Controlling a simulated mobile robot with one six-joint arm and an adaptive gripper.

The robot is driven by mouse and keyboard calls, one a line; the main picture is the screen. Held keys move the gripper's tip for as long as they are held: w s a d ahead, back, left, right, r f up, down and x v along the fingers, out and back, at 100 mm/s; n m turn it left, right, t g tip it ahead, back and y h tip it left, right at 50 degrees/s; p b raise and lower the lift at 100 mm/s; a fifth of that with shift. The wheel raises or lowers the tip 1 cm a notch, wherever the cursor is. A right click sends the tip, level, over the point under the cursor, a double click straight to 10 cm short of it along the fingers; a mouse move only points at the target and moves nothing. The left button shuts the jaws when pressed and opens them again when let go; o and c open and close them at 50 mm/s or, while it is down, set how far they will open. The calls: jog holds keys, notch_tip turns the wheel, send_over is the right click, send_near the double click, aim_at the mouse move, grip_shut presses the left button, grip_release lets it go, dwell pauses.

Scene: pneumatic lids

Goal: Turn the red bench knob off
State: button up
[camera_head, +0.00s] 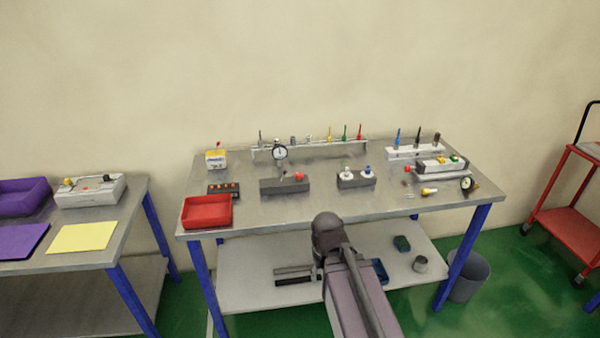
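A round red knob (299,176) sits at the right end of the top of a dark grey block (271,187), near the middle of the steel bench. A small dark part stands beside the knob on its left. The knob is too small in view to tell which way it is turned. Part of my arm rises at the bottom centre, in front of the bench. My gripper does not show.
A red tray (190,222) is at the bench's front left. A second grey block (356,181) with two small knobs stands to the right. A tool rack (265,153) lines the back. The bench front centre is clear. A red cart (567,222) stands far right.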

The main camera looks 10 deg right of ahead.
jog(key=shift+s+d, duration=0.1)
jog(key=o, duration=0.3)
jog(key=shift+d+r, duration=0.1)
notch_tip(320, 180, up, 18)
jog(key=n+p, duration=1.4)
jog(key=p, duration=0.4)
send_over(299, 174)
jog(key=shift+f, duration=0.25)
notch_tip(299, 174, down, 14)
jog(key=b, duration=1.4)
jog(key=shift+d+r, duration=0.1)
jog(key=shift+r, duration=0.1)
